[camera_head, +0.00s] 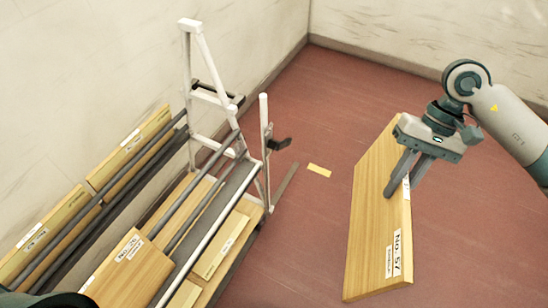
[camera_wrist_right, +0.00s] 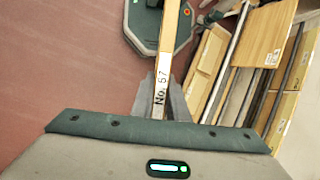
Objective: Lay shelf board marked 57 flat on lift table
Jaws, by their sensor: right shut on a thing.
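The shelf board marked 57 (camera_head: 375,225) is a pale wooden panel standing on edge, held up over the red floor on the right of the head view. My right gripper (camera_head: 407,178) is shut on the board's upper edge. In the right wrist view the board (camera_wrist_right: 171,45) runs edge-on away from between the fingers (camera_wrist_right: 163,105), with "No. 57" readable. I cannot make out a lift table in either view. My left gripper is not in view.
A rack with a white end frame (camera_head: 196,60) and dark rails stands at left, holding several labelled boards, one marked 92 (camera_head: 128,270). A yellow tag (camera_head: 319,170) lies on the floor. The red floor between rack and held board is otherwise mostly clear. Walls close off the back.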

